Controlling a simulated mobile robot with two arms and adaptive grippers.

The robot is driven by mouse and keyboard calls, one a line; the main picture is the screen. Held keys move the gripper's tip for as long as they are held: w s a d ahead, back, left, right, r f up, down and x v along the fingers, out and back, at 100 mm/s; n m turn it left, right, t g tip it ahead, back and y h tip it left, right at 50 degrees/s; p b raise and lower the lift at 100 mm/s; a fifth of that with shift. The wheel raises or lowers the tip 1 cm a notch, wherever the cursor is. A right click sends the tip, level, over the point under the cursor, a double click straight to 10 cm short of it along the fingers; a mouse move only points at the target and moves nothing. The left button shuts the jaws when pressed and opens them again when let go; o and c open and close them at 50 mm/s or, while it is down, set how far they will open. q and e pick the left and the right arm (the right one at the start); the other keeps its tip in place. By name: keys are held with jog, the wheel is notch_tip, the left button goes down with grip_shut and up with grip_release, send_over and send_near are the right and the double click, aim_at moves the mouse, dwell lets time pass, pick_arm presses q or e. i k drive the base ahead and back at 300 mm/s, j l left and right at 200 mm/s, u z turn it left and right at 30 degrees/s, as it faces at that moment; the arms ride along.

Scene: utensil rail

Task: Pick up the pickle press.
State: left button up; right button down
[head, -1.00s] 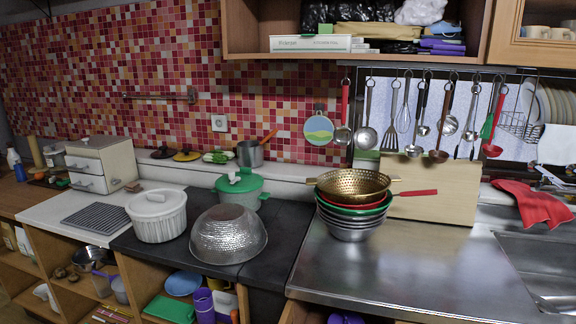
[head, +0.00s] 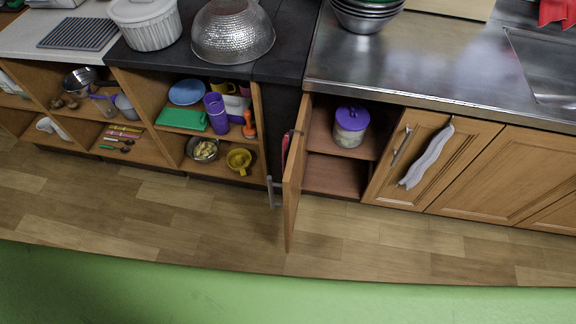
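A squat, see-through jar with a purple lid (head: 350,126) stands upright on the shelf inside an open lower cabinet (head: 335,177); it appears to be the pickle press. Something pale shows through its wall. The cabinet door (head: 295,185) is swung out towards me, left of the jar, and the front of the jar is clear to view. Neither of my grippers is in view.
A steel counter (head: 420,62) overhangs the cabinet. A white cloth (head: 428,155) hangs on the closed door at right. Open shelves at left hold purple cups (head: 216,113) and bowls. The wooden floor (head: 150,215) in front is clear; a green area (head: 300,285) lies nearer.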

aim_at(348, 131)
jog(key=j+z, duration=0.35)
jog(key=j, duration=0.3)
jog(key=k+j+z, duration=0.15)
jog(key=j+z, duration=0.2)
jog(key=j, duration=0.3)
jog(key=l+z, duration=0.2)
jog(key=l, duration=0.45)
jog(key=i+l+z, duration=0.15)
jog(key=l, duration=0.45)
jog(key=l+z, duration=0.2)
jog(key=l, duration=0.45)
